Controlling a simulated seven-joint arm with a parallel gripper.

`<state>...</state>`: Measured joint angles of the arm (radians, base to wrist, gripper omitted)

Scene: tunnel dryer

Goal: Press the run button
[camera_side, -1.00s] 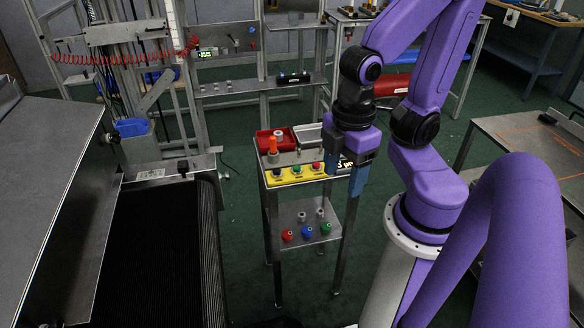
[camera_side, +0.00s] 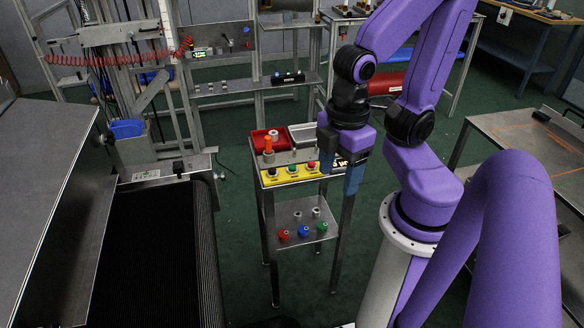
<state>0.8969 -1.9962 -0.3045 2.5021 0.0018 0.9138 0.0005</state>
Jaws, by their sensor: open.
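A yellow button panel (camera_side: 281,179) is on the front of a small metal stand. It carries a dark button (camera_side: 272,172) at the left, a green-looking button (camera_side: 292,169) in the middle and a red button (camera_side: 311,166) at the right. Their labels are too small to read, so I cannot tell which is the run button. My gripper (camera_side: 339,182) points down at the panel's right end, open and empty, its fingers apart. Its left finger is just right of the red button; I cannot tell whether it touches anything. The gripper partly hides a lit display (camera_side: 342,161).
An orange-topped post (camera_side: 268,146), a red tray (camera_side: 258,137) and a grey tray (camera_side: 303,133) are behind the panel. A black conveyor belt (camera_side: 155,255) runs at the left.

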